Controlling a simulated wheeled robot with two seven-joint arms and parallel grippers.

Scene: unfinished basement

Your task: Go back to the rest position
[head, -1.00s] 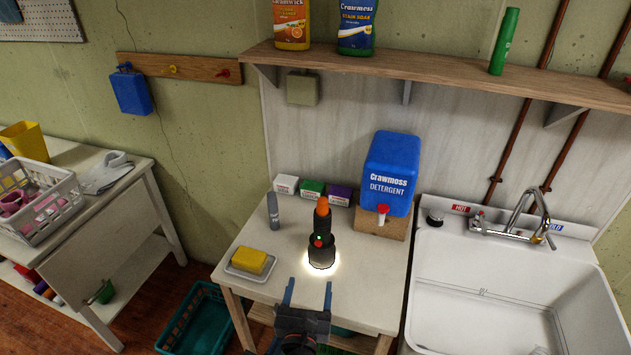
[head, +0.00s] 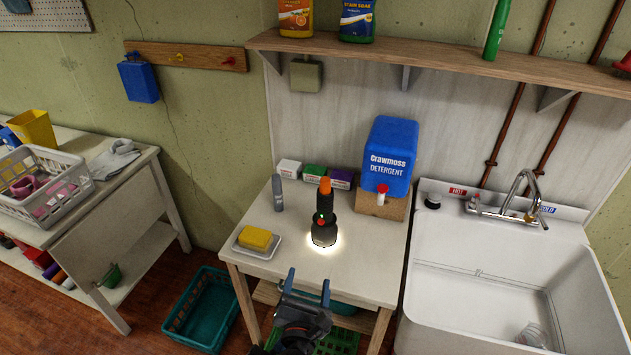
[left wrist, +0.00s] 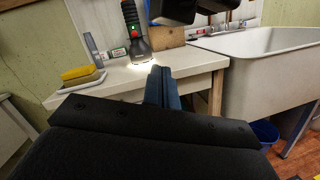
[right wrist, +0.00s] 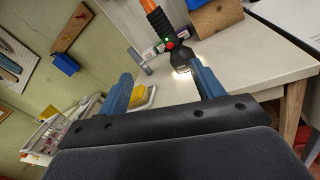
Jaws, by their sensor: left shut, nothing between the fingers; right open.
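My right gripper (head: 308,283) is open and empty, in front of the white table (head: 375,255) in the head view. Its two blue fingers also stand apart in the right wrist view (right wrist: 160,78). My left gripper (left wrist: 163,75) shows in the left wrist view, its fingers shut together with nothing between them. It is out of sight in the head view. A black and orange flashlight (head: 325,215) stands upright on the table, lamp end down and lit, making a bright ring on the tabletop. Both grippers are apart from it.
A white sink (head: 480,310) is right. A teal basket (head: 202,308) is on the floor. A shelf (head: 440,62) hangs above.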

